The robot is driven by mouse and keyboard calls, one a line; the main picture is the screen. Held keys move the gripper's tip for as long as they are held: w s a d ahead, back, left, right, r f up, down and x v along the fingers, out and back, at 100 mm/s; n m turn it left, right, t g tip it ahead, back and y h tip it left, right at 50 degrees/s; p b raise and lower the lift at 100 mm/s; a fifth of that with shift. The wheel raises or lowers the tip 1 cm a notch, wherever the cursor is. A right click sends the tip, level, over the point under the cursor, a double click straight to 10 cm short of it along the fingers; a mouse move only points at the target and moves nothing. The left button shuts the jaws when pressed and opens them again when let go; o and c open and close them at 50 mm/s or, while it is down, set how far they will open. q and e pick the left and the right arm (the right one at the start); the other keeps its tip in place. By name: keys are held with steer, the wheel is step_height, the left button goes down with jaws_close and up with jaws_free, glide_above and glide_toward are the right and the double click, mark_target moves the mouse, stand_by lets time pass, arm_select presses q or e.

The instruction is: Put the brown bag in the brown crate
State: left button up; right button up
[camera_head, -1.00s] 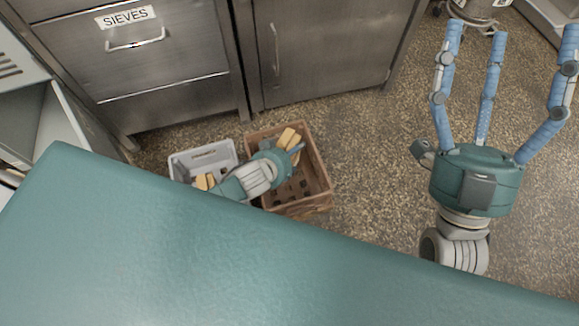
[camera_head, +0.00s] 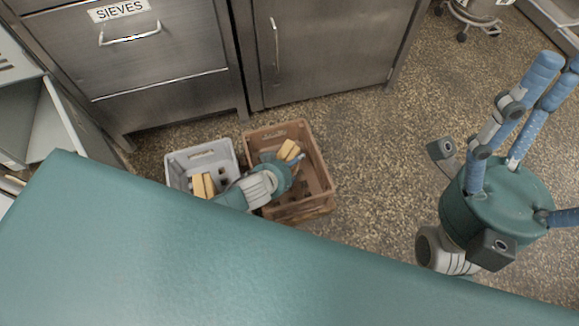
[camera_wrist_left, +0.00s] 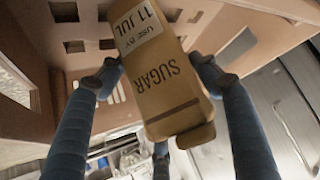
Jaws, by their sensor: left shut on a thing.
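The brown bag (camera_head: 288,149) is held in my left gripper (camera_head: 293,163), inside the outline of the brown crate (camera_head: 320,178) on the floor. In the left wrist view the bag (camera_wrist_left: 162,85) reads "SUGAR" and "USE BY 11 JUL". The blue fingers of the left gripper (camera_wrist_left: 157,88) are around it, and the brown crate's slotted wall (camera_wrist_left: 90,22) is close behind. I cannot tell whether the bag touches the crate floor. My right gripper (camera_head: 558,75) is at the right edge, its fingers spread and empty, partly out of frame.
A grey crate (camera_head: 172,172) with a tan bag (camera_head: 203,185) in it stands left of the brown crate. Steel cabinets (camera_head: 330,50), one labelled "SIEVES", stand behind. The speckled floor (camera_head: 390,150) right of the crates is clear.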

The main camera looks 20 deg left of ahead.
arm_select(q)
steer(key=shift+w+d+r, duration=0.1)
steer(key=shift+w+r, duration=0.05)
steer(key=shift+f, duration=0.2)
steer(key=o, duration=1.9)
steer(key=shift+f, duration=0.1)
